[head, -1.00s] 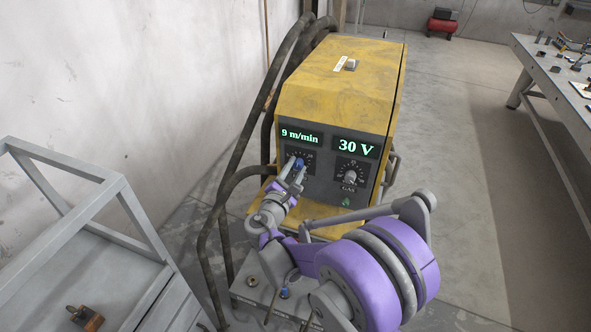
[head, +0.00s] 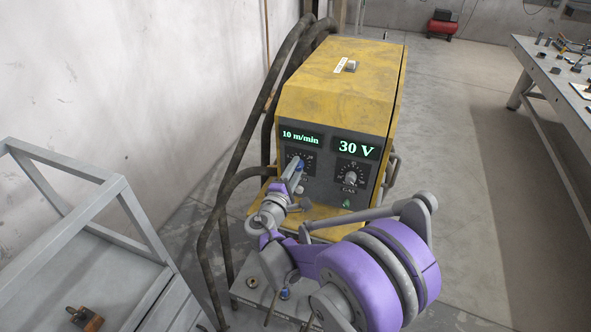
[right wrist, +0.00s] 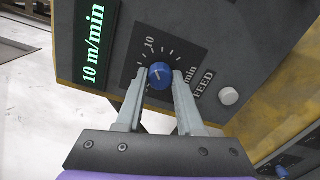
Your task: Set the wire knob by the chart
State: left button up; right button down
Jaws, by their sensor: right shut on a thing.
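The blue wire feed knob (right wrist: 160,76) sits on the dark front panel of the yellow welding machine (head: 338,85), with a printed dial around it and the word FEED beside it. My right gripper (head: 297,172) reaches the panel, and in the right wrist view its two fingers are shut on the knob from both sides. The green feed display (head: 301,136) reads 10 m/min and also shows in the right wrist view (right wrist: 94,45). I cannot make out a chart. My left gripper is not in view.
The 30 V display (head: 357,148) is above a second dial knob (head: 350,178), marked GAS. A pale button (right wrist: 228,96) is near the feed knob. Dark hoses (head: 263,105) loop at the machine's left. A grey cart (head: 85,262) stands at left, a workbench (head: 550,75) at right.

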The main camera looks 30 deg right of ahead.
dwell(0.4)
jog(key=c, duration=0.5)
grip_release()
jog(key=shift+s+a, duration=0.1)
jog(key=b+v, duration=0.1)
jog(key=v, duration=0.9)
jog(key=shift+s+a, duration=0.15)
jog(key=shift+s, duration=0.1)
